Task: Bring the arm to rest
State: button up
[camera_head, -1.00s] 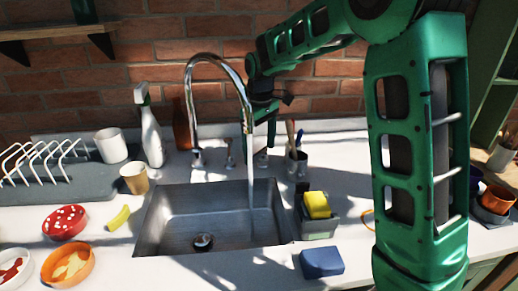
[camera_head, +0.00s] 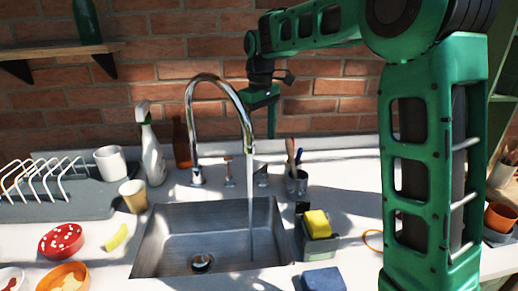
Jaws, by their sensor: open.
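My green arm comes up on the right of the head view, and its far links reach left along the brick wall. My gripper (camera_head: 272,122) hangs at the end, pointing down, behind the tap and above the back of the counter. It is open and I see nothing in it. Its fingers are small and dark in this view.
The chrome tap (camera_head: 205,82) runs water into the steel sink (camera_head: 170,243). A spray bottle (camera_head: 152,155), a brush holder (camera_head: 297,183), a sponge caddy (camera_head: 318,244) with a yellow sponge (camera_head: 317,223), and a dish rack (camera_head: 60,200) stand around it. A shelf (camera_head: 60,52) is at upper left.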

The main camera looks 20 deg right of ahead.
jog(key=shift+r, duration=0.2)
dwell(0.3)
jog(key=s+d+f+m, duration=0.1)
jog(key=s+d+m, duration=0.5)
jog(key=s+d, duration=0.8)
jog(key=s+d+f+m, duration=0.1)
jog(key=s+f+m, duration=0.1)
jog(key=s, duration=0.6)
jog(key=s+d+f+m, duration=0.1)
jog(key=s+f+m, duration=0.2)
jog(key=s+f, duration=0.2)
jog(key=s+d+f+m, duration=0.1)
jog(key=s+f+m, duration=0.1)
jog(key=s, duration=0.8)
jog(key=shift+s+d+f, duration=0.15)
jog(key=shift+f, duration=0.2)
jog(key=shift+s+d+f, duration=0.15)
jog(key=shift+f, duration=0.2)
